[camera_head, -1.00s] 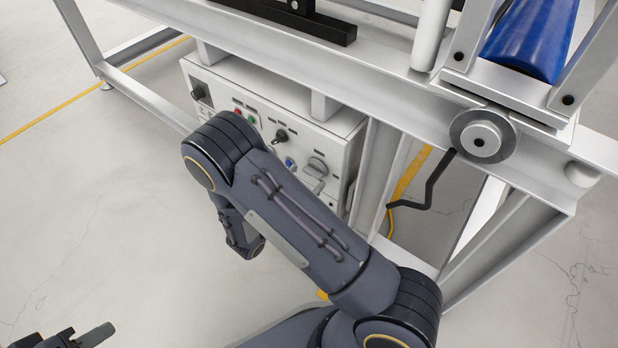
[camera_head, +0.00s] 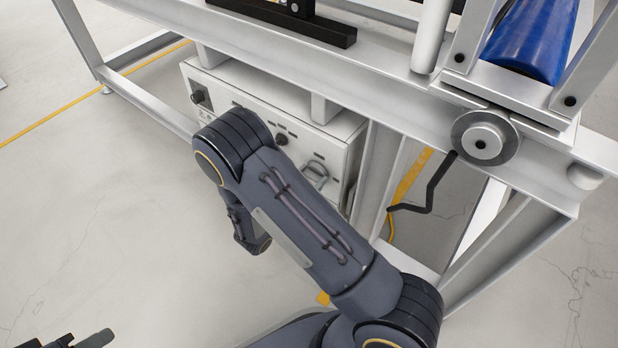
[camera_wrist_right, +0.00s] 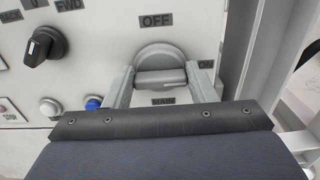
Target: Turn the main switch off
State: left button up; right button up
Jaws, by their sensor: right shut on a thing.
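The main switch is a grey round knob with a raised bar handle (camera_wrist_right: 160,77), set in the panel between an OFF label above, an ON label at right and a MAIN label below. Its bar lies roughly level in the right wrist view. My right gripper (camera_wrist_right: 161,86) has one finger at each end of the bar and is shut on it. In the head view the switch (camera_head: 316,172) shows just right of my right arm, which hides most of that gripper. My left gripper (camera_head: 85,341) shows only partly at the lower left corner, away from the panel.
The control box (camera_head: 335,140) hangs under a grey metal frame (camera_head: 385,95). A black selector knob (camera_wrist_right: 46,46), a white button (camera_wrist_right: 50,106) and a blue button (camera_wrist_right: 93,103) are left of the switch. A black crank (camera_head: 432,185) is at right. Floor at left is clear.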

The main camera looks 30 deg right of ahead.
jog(key=n+p, duration=0.3)
jog(key=shift+a+r, duration=0.1)
jog(key=shift+r, duration=0.1)
jog(key=n+p, duration=0.3)
jog(key=n, duration=0.1)
jog(key=shift+w+f, duration=0.1)
jog(key=n+p, duration=0.1)
jog(key=n, duration=0.2)
jog(key=n+p, duration=0.1)
jog(key=n, duration=0.1)
jog(key=shift+w+f+n+p, duration=0.1)
jog(key=shift+f+n+p, duration=0.1)
jog(key=shift+n+p, duration=0.2)
jog(key=shift+f+n+p, duration=0.2)
jog(key=shift+n+p, duration=0.45)
jog(key=shift+n, duration=1.85)
jog(key=o, duration=1)
